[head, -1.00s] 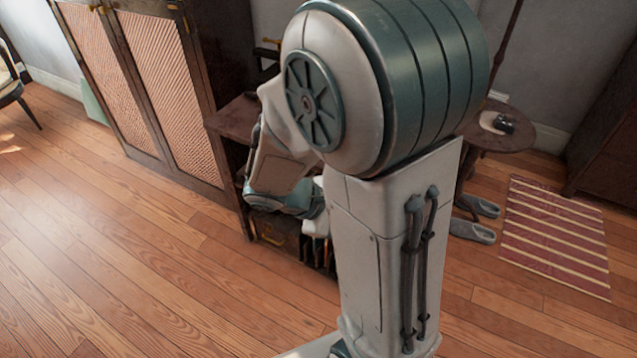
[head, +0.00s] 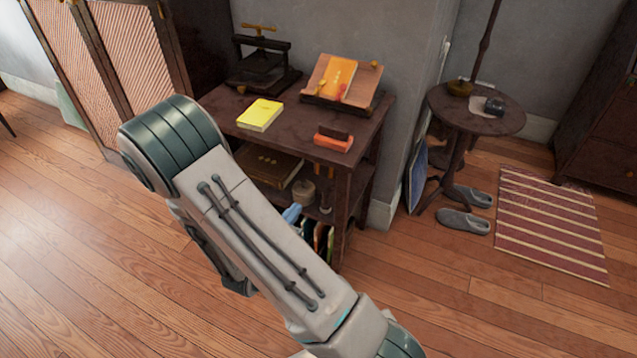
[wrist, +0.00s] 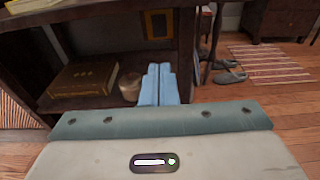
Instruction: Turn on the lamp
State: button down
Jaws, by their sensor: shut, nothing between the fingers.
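My gripper (wrist: 158,84) shows in the wrist view as two light blue fingers side by side, shut and empty, in front of the dark desk's lower shelf. In the head view a bit of light blue (head: 292,214), likely its fingertips, shows past my arm by the desk. No lamp shade, bulb or switch is clearly in view. A thin dark pole (head: 489,40) rises by the round side table (head: 440,100) at the right and runs out of the top of the picture. It may be a lamp stand. My gripper is well left of it.
The dark desk (head: 372,130) holds a press (head: 262,68), a yellow book (head: 260,114) and a book stand (head: 335,100). Grey slippers (head: 463,221) and a striped rug (head: 550,225) lie on the floor at right. The wooden floor at left is clear.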

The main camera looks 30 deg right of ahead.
aim_at(323, 175)
jog(key=b+x, duration=0.1)
jog(key=x, duration=1.3)
jog(key=shift+r, duration=0.1)
jog(key=shift+d, duration=0.15)
jog(key=shift+w+b, duration=0.1)
jog(key=shift+b, duration=0.3)
jog(key=s+a+f, duration=0.2)
jog(key=s+a, duration=0.6)
jog(key=a, duration=0.3)
jog(key=shift+s, duration=0.3)
